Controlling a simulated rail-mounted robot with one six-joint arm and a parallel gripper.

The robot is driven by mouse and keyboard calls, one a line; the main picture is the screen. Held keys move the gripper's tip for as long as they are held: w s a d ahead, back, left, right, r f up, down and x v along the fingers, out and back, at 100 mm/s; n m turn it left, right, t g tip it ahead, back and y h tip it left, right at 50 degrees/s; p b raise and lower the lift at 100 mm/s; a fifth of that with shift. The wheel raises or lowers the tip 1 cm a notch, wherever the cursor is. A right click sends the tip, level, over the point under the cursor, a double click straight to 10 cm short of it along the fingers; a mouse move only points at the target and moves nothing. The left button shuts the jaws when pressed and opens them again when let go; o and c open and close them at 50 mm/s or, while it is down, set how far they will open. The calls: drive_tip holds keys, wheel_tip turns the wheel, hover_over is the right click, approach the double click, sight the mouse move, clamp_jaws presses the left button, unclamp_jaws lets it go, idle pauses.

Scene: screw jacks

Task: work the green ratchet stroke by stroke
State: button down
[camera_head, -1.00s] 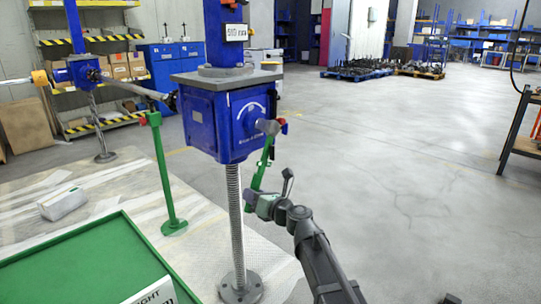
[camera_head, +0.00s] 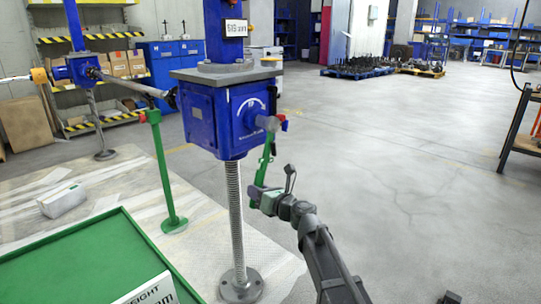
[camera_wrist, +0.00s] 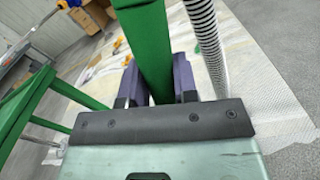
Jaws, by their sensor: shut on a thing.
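The green ratchet (camera_head: 263,166) hangs from the shaft on the front face of the blue screw jack box (camera_head: 216,118), its handle pointing down and slightly left. My gripper (camera_head: 255,193) is at the lower part of the handle. In the wrist view the green handle (camera_wrist: 150,50) runs between the two dark fingers of my gripper (camera_wrist: 156,80), which are shut on it. A threaded screw (camera_head: 237,215) drops from the box to a round floor plate; it also shows in the wrist view (camera_wrist: 207,40). A white sign hangs on the blue column above; its digits are blurred.
A green table (camera_head: 85,262) with a white card (camera_head: 150,292) is at the lower left. A green stand (camera_head: 163,175) supports the shaft left of the box. A white block (camera_head: 62,200) lies on the floor covering.

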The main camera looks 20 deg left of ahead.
drive_tip(key=w, duration=0.1)
drive_tip(key=w+d+n, duration=0.1)
drive_tip(key=w+n+b, duration=0.1)
drive_tip(key=w, duration=0.1)
drive_tip(key=shift+d+f, duration=0.3)
drive_tip(key=shift+f, duration=0.1)
drive_tip(key=shift+w+d+n, duration=0.25)
drive_tip(key=shift+w+n, duration=0.2)
drive_tip(key=shift+w, duration=0.2)
drive_tip(key=shift+w+d+n, duration=0.3)
drive_tip(key=shift+w+n, duration=0.2)
drive_tip(key=shift+w, duration=0.15)
drive_tip(key=shift+w+d+n, duration=0.25)
drive_tip(key=shift+w+n, duration=0.2)
drive_tip(key=shift+w, duration=0.2)
drive_tip(key=shift+w+d+r+n+p, duration=0.15)
drive_tip(key=shift+w+d+n+p, duration=0.2)
drive_tip(key=shift+w, duration=0.3)
drive_tip(key=shift+w+d+r+n, duration=0.2)
drive_tip(key=shift+w+n, duration=0.25)
drive_tip(key=shift+w, duration=0.2)
drive_tip(key=shift+w+d+r+n+p, duration=0.1)
drive_tip(key=shift+w+d+n+p, duration=0.25)
drive_tip(key=shift+w, duration=0.3)
drive_tip(key=shift+a, duration=0.1)
